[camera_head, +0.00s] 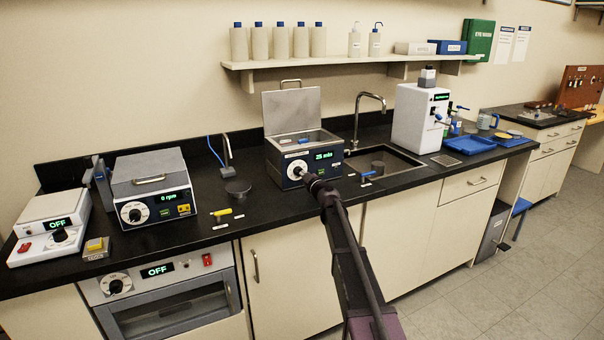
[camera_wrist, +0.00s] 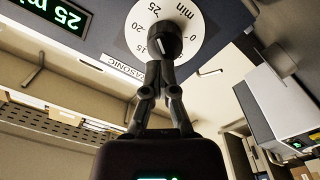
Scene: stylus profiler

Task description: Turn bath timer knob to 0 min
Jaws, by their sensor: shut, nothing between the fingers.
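The ultrasonic bath (camera_head: 287,182) stands on the black counter with its lid raised. Its front has a white dial with a dark timer knob (camera_head: 298,169), and a green display (camera_head: 324,156) reading 25 min. In the wrist view the black knob (camera_wrist: 165,38) sits on the white dial (camera_wrist: 193,18), with marks 0, 15, 20, 25 and "min" visible. My gripper (camera_head: 307,179) is at the knob, fingers shut; in the wrist view its fingertips (camera_wrist: 160,72) overlap the knob's near edge. I cannot tell whether they touch it. The knob's pointer is not visible.
A sink (camera_head: 384,162) with a tall faucet is right of the bath. A centrifuge (camera_head: 150,190) and a hotplate (camera_head: 48,225) are on the left. A shelf with bottles hangs above.

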